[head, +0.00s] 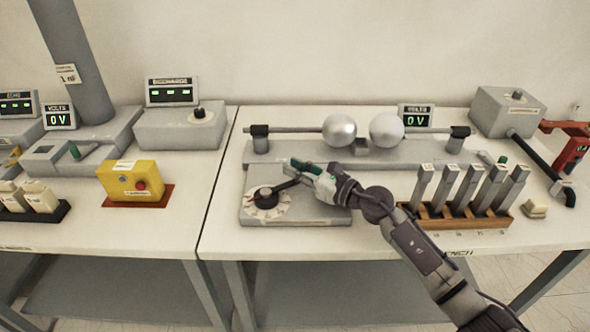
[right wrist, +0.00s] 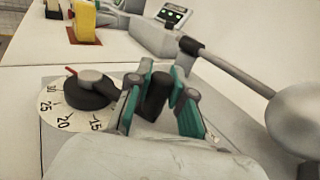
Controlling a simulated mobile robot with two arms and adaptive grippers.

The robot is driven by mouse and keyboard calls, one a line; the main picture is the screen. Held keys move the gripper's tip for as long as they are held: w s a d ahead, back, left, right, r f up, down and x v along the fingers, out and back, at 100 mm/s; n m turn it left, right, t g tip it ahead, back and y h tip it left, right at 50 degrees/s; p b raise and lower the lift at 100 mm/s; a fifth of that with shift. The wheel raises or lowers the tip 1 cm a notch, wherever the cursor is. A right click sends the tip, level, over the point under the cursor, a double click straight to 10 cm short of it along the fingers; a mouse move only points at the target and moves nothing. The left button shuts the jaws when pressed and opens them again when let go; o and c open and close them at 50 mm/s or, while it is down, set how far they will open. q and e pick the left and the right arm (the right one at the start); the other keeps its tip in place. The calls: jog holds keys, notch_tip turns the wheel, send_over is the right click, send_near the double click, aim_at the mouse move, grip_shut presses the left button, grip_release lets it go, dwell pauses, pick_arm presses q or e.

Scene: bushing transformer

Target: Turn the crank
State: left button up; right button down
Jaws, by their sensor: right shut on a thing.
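The crank (head: 267,196) is a dark hub with an arm, mounted on a white numbered dial (head: 262,210) on a grey box. Its arm points right and slightly back from the hub. In the right wrist view the crank hub (right wrist: 92,92) sits over the dial, with a red pointer beside it, and the dark upright crank handle (right wrist: 157,96) stands between the green-padded fingers. My right gripper (head: 306,172) is shut on that handle, coming in from the right. The fingers partly hide the handle in the head view. My left gripper is out of view.
Behind the crank box, two silver spheres (head: 339,130) sit on a horizontal rod. To the right, a wooden rack (head: 455,220) holds several grey upright pieces. A yellow box (head: 130,184) with a red button is on the left table. Bare table shows left of the crank box.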

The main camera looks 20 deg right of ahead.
jog(key=shift+w+d, duration=0.1)
jog(key=shift+d, duration=0.05)
jog(key=c, duration=1)
grip_release()
jog(key=v, duration=1.2)
